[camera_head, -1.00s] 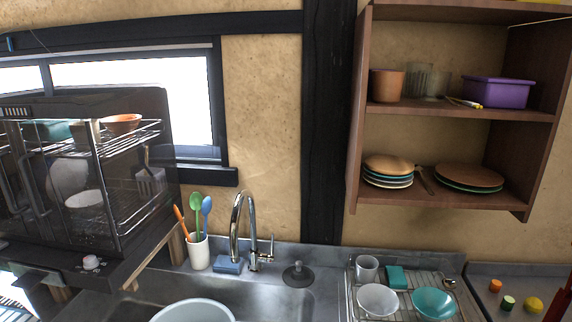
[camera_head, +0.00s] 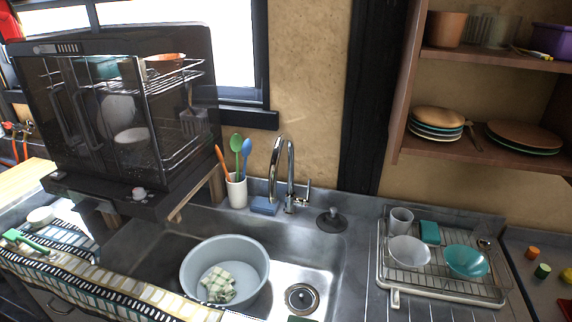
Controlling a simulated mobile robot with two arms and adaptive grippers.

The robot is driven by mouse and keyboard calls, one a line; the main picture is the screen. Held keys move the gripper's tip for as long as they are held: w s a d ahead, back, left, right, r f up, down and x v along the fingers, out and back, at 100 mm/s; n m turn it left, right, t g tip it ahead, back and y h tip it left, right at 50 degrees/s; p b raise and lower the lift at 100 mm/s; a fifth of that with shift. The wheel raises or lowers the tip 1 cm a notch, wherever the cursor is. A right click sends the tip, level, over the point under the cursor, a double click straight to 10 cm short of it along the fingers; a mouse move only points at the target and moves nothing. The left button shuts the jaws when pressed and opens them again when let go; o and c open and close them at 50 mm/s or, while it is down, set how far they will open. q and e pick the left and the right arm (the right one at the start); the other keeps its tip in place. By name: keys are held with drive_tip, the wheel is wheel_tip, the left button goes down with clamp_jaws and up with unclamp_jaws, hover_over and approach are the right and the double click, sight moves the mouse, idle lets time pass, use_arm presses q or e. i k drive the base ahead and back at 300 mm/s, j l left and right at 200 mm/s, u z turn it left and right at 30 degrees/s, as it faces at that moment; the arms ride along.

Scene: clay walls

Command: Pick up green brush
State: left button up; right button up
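A green item that looks like a brush (camera_head: 18,238) lies on the striped cloth (camera_head: 70,262) at the left of the counter. It is small in view, and I cannot make out its bristles. Neither of my grippers is in view.
A dish cabinet (camera_head: 120,120) stands left above the sink. A grey basin (camera_head: 195,262) with a checked cloth (camera_head: 218,284) sits in the sink. A white cup (camera_head: 236,190) holds utensils by the faucet (camera_head: 290,170). A dish rack (camera_head: 440,290) stands right. A white round item (camera_head: 41,216) is near the brush.

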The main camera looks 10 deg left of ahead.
sight(12, 237)
drive_tip(key=u, duration=1.9)
drive_tip(key=i+j+z, duration=0.15)
drive_tip(key=z, duration=0.25)
drive_tip(key=i+j+z, duration=0.1)
drive_tip(key=z, duration=0.3)
drive_tip(key=j+z, duration=0.4)
drive_tip(key=i+l, duration=0.05)
drive_tip(key=l, duration=0.05)
